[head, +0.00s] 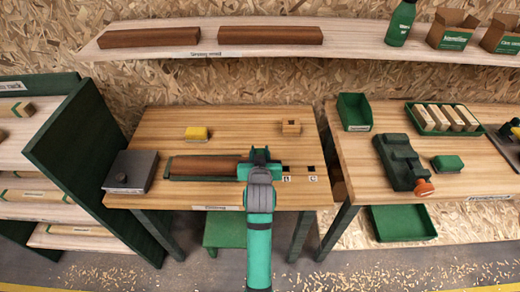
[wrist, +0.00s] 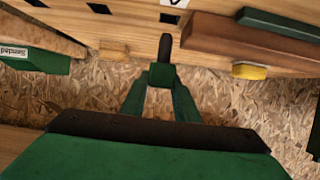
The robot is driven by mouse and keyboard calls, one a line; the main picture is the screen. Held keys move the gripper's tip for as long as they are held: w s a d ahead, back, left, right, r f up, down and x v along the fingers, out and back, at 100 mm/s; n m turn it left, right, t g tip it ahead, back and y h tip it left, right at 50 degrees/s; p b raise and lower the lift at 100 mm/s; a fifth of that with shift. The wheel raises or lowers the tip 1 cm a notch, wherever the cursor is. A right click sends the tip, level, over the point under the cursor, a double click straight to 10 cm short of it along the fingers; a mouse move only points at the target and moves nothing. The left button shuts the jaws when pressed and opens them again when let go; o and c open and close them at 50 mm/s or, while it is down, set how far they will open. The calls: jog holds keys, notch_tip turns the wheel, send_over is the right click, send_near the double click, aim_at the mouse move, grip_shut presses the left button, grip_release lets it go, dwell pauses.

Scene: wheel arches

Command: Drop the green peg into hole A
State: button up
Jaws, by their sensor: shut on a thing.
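The green peg (wrist: 162,75) shows in the wrist view as a small green block between my fingertips, with a dark round-ended part beyond it. My gripper (wrist: 160,86) is shut on it. Hole A (wrist: 170,17), a dark square opening beside a white label, lies just beyond the peg in the wrist view. I cannot tell the height of the peg over the wooden bench (head: 160,122). In the head view my gripper (head: 260,158) and arm hide hole A; the holes labelled B (head: 285,169) and C (head: 311,169) show to its right.
A brown wooden beam (head: 205,167) lies close left of my gripper, beside a green strip. A yellow block (head: 196,133) and a small wooden block (head: 291,127) stand farther back. A dark box (head: 130,171) is at the left edge. The bench's middle back is clear.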

jog(key=shift+f, duration=2.05)
jog(key=shift+w, duration=0.1)
jog(key=shift+d, duration=0.15)
jog(key=o, duration=1.2)
jog(key=shift+a, duration=0.25)
jog(key=shift+s+d, duration=0.15)
jog(key=shift+s, duration=0.05)
jog(key=v, duration=1)
jog(key=shift+s+r, duration=0.2)
jog(key=shift+s, duration=0.1)
